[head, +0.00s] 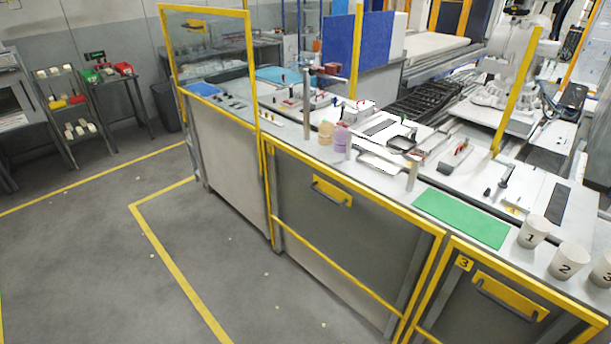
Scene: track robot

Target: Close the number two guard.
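A row of yellow-framed guards runs along the front of the long workbench. The middle guard (300,215), beside the one marked 3, shows no readable number; its place suggests number two. Its grey panel sits low, below the bench top, with a yellow handle plate (332,191) near its upper edge. The space above it is open to the bench. The left guard (210,55) stands raised, its clear pane above the bench top. The right guard (510,300) bears a 3 label and also sits low. Neither of my grippers is in view.
Cups (534,232) numbered 1, 2 and 3 stand at the bench's right front, beside a green mat (463,218). Purple and tan containers stand near the middle edge. A white robot arm (513,55) is behind. The floor in front is clear apart from small bits.

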